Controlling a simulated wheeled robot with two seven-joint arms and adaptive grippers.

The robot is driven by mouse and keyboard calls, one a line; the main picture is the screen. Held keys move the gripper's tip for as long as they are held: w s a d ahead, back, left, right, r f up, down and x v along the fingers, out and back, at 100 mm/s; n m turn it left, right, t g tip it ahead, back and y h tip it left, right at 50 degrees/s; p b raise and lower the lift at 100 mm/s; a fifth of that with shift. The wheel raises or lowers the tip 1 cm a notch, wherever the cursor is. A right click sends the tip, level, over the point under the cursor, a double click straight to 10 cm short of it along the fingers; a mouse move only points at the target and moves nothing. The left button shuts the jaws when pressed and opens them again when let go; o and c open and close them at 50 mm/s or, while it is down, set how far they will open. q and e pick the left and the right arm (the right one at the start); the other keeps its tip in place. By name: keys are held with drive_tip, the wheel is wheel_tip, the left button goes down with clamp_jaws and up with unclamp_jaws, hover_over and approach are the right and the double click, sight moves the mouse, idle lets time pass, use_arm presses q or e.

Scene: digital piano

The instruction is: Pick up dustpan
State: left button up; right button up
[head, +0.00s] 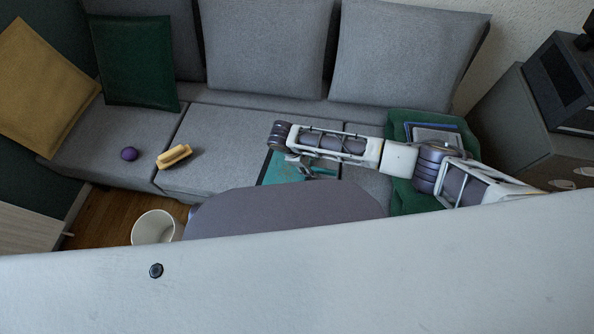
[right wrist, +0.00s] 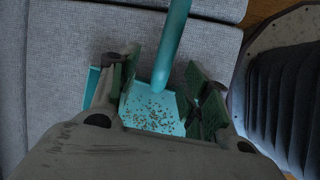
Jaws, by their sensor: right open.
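The teal dustpan (head: 281,170) lies on the grey sofa seat, partly covered by my right arm in the head view. In the right wrist view the dustpan (right wrist: 152,112) shows its pan with many small brown crumbs on it, and its round handle rises to the top of the picture. My right gripper (head: 308,168) is over the dustpan. In the right wrist view the right gripper (right wrist: 163,88) is open, with one finger on each side of the handle's base and the pan; contact cannot be told. My left gripper is not in view.
A yellow brush-like object (head: 174,157) and a purple ball (head: 129,154) lie on the seat to the left. A white bin (head: 156,227) stands on the floor. Pillows line the sofa back (head: 265,45). A green cushion with a tablet-like item (head: 435,132) lies under my right arm.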

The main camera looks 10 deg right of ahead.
sight(316, 169)
drive_tip(key=shift+d+f, duration=0.3)
drive_tip(key=shift+f, duration=0.25)
drive_tip(key=x, duration=0.1)
drive_tip(key=b+x, duration=0.1)
drive_tip(key=shift+s+d+f, duration=0.25)
drive_tip(key=shift+d+f+b, duration=0.25)
drive_tip(key=shift+f+b, duration=0.15)
drive_tip(key=shift+f, duration=0.1)
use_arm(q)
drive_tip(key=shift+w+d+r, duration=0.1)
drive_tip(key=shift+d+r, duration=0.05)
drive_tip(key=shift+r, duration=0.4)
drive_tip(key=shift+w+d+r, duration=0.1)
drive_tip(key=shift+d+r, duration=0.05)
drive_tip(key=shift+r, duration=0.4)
use_arm(e)
drive_tip(key=c, duration=0.5)
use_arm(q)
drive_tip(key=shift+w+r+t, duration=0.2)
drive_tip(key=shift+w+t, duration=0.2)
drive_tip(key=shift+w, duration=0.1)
use_arm(e)
clamp_jaws()
